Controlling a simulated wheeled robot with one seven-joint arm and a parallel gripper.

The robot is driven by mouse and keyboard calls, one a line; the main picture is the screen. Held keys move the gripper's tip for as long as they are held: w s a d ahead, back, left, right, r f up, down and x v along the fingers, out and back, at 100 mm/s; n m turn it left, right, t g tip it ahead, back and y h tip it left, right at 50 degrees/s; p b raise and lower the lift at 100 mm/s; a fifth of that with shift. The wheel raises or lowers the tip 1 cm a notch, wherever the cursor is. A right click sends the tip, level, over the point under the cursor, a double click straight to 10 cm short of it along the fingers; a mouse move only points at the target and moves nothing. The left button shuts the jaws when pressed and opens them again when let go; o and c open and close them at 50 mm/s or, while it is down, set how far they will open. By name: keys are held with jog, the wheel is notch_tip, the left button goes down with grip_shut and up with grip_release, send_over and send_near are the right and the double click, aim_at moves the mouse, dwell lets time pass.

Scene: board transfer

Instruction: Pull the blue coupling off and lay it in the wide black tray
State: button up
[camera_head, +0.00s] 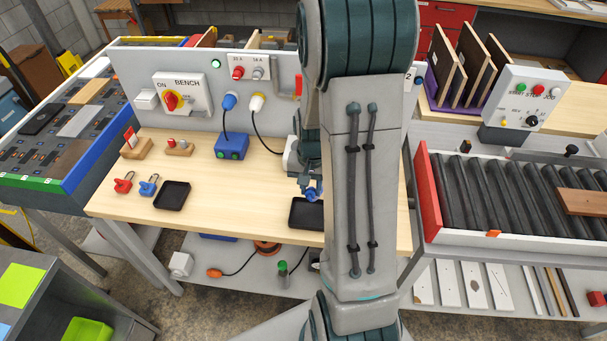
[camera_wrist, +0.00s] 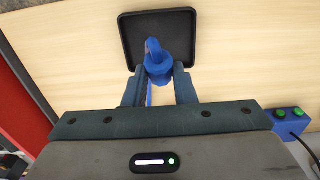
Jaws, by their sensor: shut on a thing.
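My gripper (camera_wrist: 159,80) is shut on the blue coupling (camera_wrist: 157,62), whose rounded body and upright blue stub show between the fingertips in the wrist view. In the head view the coupling (camera_head: 314,194) shows as a small blue piece beside my arm. The wide black tray (camera_wrist: 178,28) lies on the bench beyond the fingertips, and the coupling overlaps its middle in the wrist view. The tray also shows in the head view (camera_head: 303,217), partly hidden by my arm. I cannot tell the exact height of the coupling over the tray.
A smaller black tray (camera_head: 172,195) lies left on the bench, near red and blue padlocks (camera_head: 149,186). A blue box with green buttons (camera_head: 231,147) stands at the back under a blue plug (camera_head: 229,101) in the panel. The bench between is clear. A roller conveyor (camera_head: 510,190) is at right.

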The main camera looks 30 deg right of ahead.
aim_at(312, 189)
jog(key=shift+s+r, duration=0.1)
jog(key=shift+s, duration=0.05)
jog(key=shift+f+b, duration=0.25)
jog(key=shift+b, duration=0.05)
notch_tip(312, 189, down, 7)
jog(key=b, duration=0.6)
jog(key=shift+r, duration=0.15)
jog(key=o, duration=1.1)
jog(key=shift+c, duration=0.2)
notch_tip(312, 189, up, 14)
jog(key=shift+f+b, duration=0.1)
jog(key=shift+b, duration=0.3)
